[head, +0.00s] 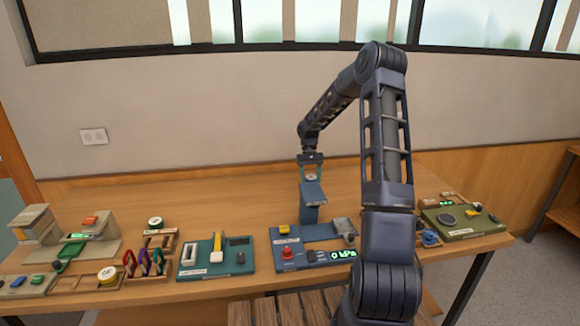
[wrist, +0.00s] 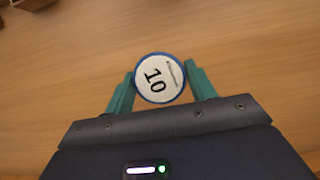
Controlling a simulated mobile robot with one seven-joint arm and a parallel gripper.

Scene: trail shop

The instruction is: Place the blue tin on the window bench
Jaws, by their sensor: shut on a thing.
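My gripper (wrist: 160,82) is shut on a round tin (wrist: 158,76) with a blue rim and a white lid marked "10". The tin sits between the green fingers in the wrist view, with bare wood beyond it. In the head view my gripper (head: 311,170) points down over the back middle of the long wooden table (head: 240,200) below the window, behind a blue device. The tin is small and partly hidden there. I cannot tell whether it touches the wood.
The blue device (head: 290,243) with a "0 kPa" display, a teal device (head: 215,258) and an olive device (head: 462,220) line the table's front. Two other round tins, one green-rimmed (head: 155,223) and one yellow-rimmed (head: 107,274), are at left. The table's back left is clear.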

